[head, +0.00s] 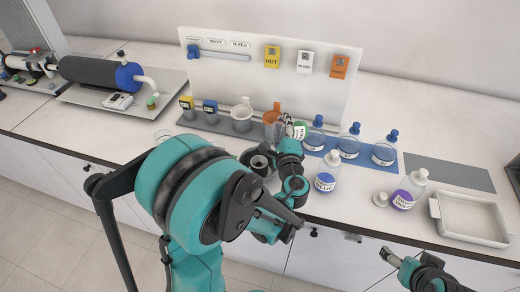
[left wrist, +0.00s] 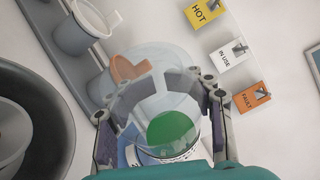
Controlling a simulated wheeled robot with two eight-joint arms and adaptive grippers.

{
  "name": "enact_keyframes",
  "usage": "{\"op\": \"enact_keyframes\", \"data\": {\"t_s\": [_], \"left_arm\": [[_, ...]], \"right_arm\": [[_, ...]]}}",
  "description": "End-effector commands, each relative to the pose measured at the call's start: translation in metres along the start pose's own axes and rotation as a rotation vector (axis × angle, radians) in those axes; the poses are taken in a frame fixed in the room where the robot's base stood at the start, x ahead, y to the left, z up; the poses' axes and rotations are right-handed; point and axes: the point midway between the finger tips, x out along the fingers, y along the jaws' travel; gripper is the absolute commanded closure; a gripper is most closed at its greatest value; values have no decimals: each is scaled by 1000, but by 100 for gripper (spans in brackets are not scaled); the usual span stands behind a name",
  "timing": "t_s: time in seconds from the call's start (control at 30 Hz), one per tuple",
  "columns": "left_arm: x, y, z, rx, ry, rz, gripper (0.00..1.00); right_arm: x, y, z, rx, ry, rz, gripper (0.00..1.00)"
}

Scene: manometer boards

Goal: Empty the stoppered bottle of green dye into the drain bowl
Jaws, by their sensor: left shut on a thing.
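The bottle's mouth and any stopper are not clear. The dark drain bowl (head: 247,157) is left of the gripper, partly hidden by my arm; it also shows at the left wrist view's left edge (left wrist: 62,125). My right gripper (head: 386,253) is low at the right, apart from everything.
A blue mat (head: 345,158) carries several blue-stoppered vessels. A blue-label bottle (head: 327,173) and a purple-label bottle (head: 408,190) stand in front, beside a white disc (head: 380,199). A white tray (head: 435,208) is at the right. Cups and an orange jug (head: 271,119) line the board (head: 225,85).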

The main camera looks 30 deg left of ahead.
Motion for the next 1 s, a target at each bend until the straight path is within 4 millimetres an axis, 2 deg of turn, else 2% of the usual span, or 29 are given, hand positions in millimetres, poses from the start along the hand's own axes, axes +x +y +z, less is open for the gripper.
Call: {"op": "enact_keyframes", "data": {"t_s": [1.0], "left_arm": [[0, -2, 2, -60, -11, -24, 87]], "right_arm": [[4, 0, 3, 0, 0, 0, 22]]}}
